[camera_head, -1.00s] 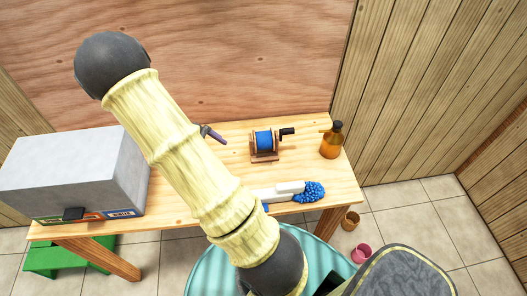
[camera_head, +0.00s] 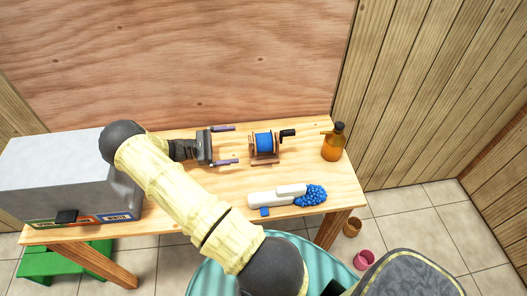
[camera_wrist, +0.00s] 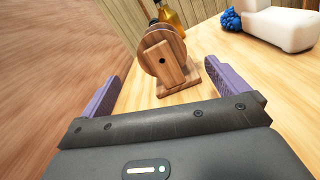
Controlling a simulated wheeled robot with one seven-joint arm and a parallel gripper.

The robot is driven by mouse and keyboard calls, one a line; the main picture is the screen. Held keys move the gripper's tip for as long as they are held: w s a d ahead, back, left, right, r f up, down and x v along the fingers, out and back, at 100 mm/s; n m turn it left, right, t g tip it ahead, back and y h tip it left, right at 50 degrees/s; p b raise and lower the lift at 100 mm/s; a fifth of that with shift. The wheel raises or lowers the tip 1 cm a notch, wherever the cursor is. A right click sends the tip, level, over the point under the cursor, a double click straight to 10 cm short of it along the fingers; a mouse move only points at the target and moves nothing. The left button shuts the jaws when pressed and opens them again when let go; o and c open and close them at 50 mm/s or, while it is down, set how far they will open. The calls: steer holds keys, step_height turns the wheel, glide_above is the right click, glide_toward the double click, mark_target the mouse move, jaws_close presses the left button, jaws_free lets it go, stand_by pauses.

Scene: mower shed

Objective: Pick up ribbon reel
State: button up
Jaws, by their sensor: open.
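The ribbon reel (camera_head: 264,142) has a wooden frame, blue ribbon and a black crank handle. It stands upright on the wooden table (camera_head: 230,180), right of my gripper. My gripper (camera_head: 236,145) is open, with its two purple fingers apart and pointing at the reel's left side. In the wrist view the reel (camera_wrist: 162,62) stands ahead, between the directions of the two fingers (camera_wrist: 158,82), with its round wooden side facing me. The fingertips appear short of it, with nothing between them. The blue ribbon is mostly hidden in the wrist view.
An amber bottle (camera_head: 332,146) stands right of the reel, behind it in the wrist view. A white tool with a blue fluffy head (camera_head: 310,195) lies at the front. A grey box (camera_head: 60,175) fills the table's left end. A plywood wall (camera_head: 200,60) rises behind.

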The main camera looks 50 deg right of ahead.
mark_target(264, 142)
steer(key=shift+p+x, duration=0.95)
steer(key=shift+x, duration=2.4)
steer(key=shift+s, duration=0.1)
steer(key=shift+p+x, duration=1.05)
steer(key=shift+x, duration=1.55)
steer(key=c, duration=1.7)
